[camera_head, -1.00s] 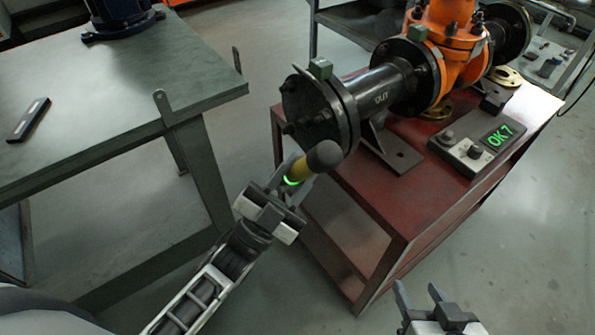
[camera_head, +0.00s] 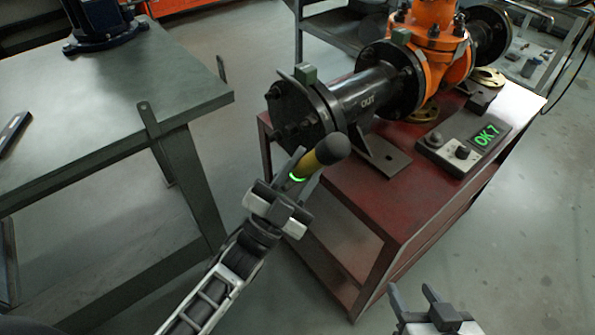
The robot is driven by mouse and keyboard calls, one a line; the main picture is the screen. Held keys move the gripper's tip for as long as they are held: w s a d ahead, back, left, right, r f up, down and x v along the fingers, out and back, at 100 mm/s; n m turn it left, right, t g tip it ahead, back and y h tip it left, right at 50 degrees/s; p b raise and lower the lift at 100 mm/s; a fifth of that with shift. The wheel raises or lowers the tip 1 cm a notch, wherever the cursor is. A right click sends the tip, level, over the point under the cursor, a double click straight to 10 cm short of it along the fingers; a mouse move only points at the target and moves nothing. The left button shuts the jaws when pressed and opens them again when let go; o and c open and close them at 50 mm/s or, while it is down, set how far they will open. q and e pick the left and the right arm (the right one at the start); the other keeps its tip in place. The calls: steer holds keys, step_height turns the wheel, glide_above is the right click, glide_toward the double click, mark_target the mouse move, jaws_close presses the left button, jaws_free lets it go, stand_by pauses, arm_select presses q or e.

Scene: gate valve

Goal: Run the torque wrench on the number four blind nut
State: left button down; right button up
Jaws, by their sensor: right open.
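My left gripper (camera_head: 284,197) is shut on the torque wrench (camera_head: 304,168), which has a yellow body, a glowing green ring and a rounded dark end. The wrench points up and right, in front of the black blind flange (camera_head: 293,112) at the valve's OUT end. It overlaps the flange's lower right edge in the picture; I cannot tell whether it touches. Dark nuts (camera_head: 275,92) show on the flange face. I cannot read which is number four, and some may be hidden. My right gripper (camera_head: 413,294) is open and empty at the bottom, right of centre.
The orange gate valve (camera_head: 436,50) stands on a red bench (camera_head: 420,190). A grey-green table (camera_head: 110,95) with an upright bracket is at left. The floor at the right is clear.

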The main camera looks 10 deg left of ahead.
arm_select(q)
steer(key=shift+r, duration=0.2)
steer(key=shift+w+d, duration=0.1)
stand_by(0.4)
steer(key=shift+w+d+b, duration=0.6)
steer(key=shift+w+d, duration=0.3)
steer(key=shift+w, duration=0.25)
steer(key=shift+w+d+r, duration=0.1)
steer(key=shift+w+d, duration=0.1)
stand_by(1.1)
steer(key=shift+s+a, duration=0.1)
steer(key=shift+s, duration=0.05)
stand_by(0.6)
steer(key=shift+s+a+p, duration=0.5)
steer(key=shift+s+a, duration=0.2)
steer(key=shift+s, duration=0.15)
steer(key=shift+s+a+p, duration=0.5)
steer(key=shift+s+a, duration=0.15)
steer(key=shift+s, duration=0.2)
